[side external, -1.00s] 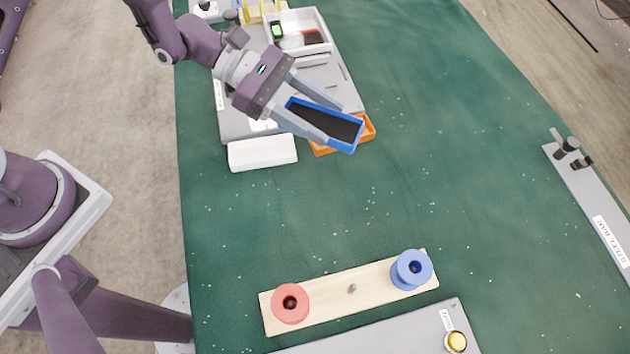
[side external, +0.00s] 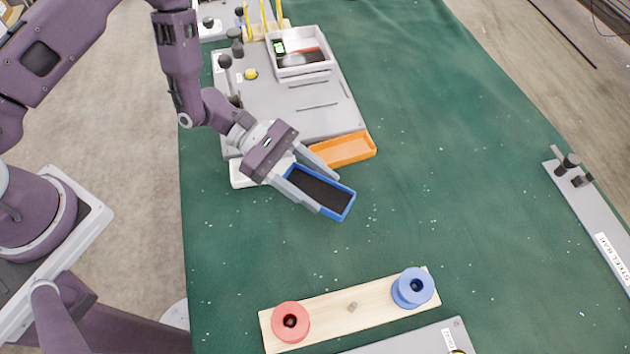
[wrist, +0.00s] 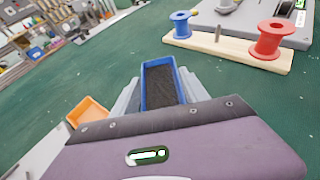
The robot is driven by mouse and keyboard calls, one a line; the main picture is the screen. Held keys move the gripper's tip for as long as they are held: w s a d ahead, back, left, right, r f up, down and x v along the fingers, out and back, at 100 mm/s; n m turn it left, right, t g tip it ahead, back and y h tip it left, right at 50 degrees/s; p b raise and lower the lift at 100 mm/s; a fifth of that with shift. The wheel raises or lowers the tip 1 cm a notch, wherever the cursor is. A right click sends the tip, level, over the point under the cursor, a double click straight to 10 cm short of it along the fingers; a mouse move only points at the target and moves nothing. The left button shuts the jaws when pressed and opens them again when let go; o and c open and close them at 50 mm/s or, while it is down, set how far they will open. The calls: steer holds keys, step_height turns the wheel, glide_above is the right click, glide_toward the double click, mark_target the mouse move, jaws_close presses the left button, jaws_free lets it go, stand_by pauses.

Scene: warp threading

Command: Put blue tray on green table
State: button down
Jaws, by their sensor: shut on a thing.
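The blue tray (side external: 320,191) has a dark inside and is held between the two fingers of my gripper (side external: 305,188). My gripper is shut on the tray's long sides. In the wrist view the blue tray (wrist: 161,84) shows between the fingers, its open side visible. The tray is over the green table (side external: 450,200), in front of the orange tray. I cannot tell whether its underside touches the cloth. The green table also shows in the wrist view (wrist: 230,85).
An orange tray (side external: 345,150) and a partly hidden white tray (side external: 240,174) lie near the grey board (side external: 290,105). A wooden bar (side external: 345,308) carries a red spool (side external: 291,321) and a blue spool (side external: 413,288). The table's middle right is clear.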

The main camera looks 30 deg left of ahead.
steer(key=shift+f, duration=0.5)
steer(key=c, duration=0.6)
jaws_free()
